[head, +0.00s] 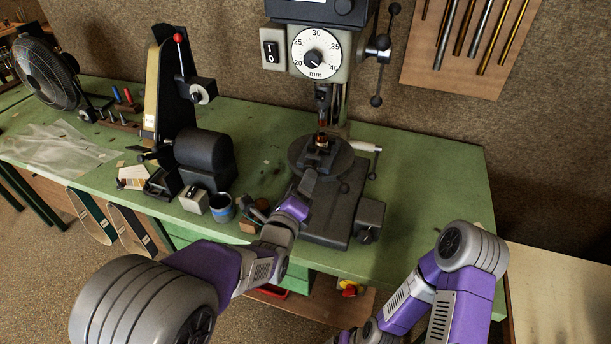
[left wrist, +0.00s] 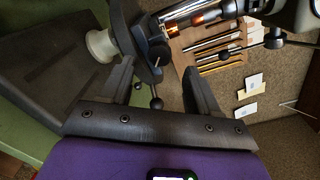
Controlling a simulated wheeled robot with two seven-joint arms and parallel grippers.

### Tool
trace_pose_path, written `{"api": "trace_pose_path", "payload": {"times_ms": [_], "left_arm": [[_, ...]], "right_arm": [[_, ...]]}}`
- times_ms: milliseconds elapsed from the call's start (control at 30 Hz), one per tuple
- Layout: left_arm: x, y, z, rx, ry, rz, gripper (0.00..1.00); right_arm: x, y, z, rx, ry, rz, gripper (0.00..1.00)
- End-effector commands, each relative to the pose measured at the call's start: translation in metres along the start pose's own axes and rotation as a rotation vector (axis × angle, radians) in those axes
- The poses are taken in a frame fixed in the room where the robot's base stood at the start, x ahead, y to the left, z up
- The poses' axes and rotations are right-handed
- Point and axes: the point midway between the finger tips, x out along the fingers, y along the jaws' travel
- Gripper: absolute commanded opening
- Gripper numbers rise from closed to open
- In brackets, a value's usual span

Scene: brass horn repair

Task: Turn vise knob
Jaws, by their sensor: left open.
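The drill press stands on the green bench. A small dark vise (head: 318,152) sits on its round table (head: 297,150), with a copper-coloured piece in it. My left gripper (head: 308,180) is just in front of the vise, pointing at it. In the left wrist view the left gripper (left wrist: 158,72) is open and empty. A dark round knob with a pale line (left wrist: 153,52), which looks like the vise knob, lies just beyond and between its fingertips, apparently apart from them. My right arm shows at the lower right; its gripper is out of view.
A belt grinder (head: 175,110) and a fan (head: 45,75) stand to the left. A blue-banded cup (head: 222,208) and small blocks are near the bench's front edge. A ball-ended lever (left wrist: 156,102) shows between the fingers. The bench's right end is clear.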

Motion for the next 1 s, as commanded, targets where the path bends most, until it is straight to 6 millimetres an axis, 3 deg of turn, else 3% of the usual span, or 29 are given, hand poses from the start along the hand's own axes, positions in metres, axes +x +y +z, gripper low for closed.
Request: {"api": "trace_pose_path", "payload": {"times_ms": [100,300,800,900,1000], "left_arm": [[-0.018,-0.001,0.000,-0.002,0.000,0.000,0.61],[-0.032,0.000,0.000,0.000,0.000,0.000,0.61],[-0.032,0.001,0.000,-0.002,0.000,0.003,0.61],[-0.031,0.015,-0.004,-0.046,0.013,0.038,0.61],[-0.030,0.051,-0.014,-0.176,0.038,0.136,0.61]], "right_arm": [[-0.002,-0.001,0.000,0.000,0.000,0.000,0.79],[-0.004,-0.001,0.000,0.000,0.000,0.000,0.79],[-0.003,-0.001,0.000,0.000,0.000,0.000,0.79],[-0.003,-0.001,0.000,0.000,0.000,0.000,0.79],[-0.003,-0.001,0.000,0.000,0.000,0.000,0.79]]}}
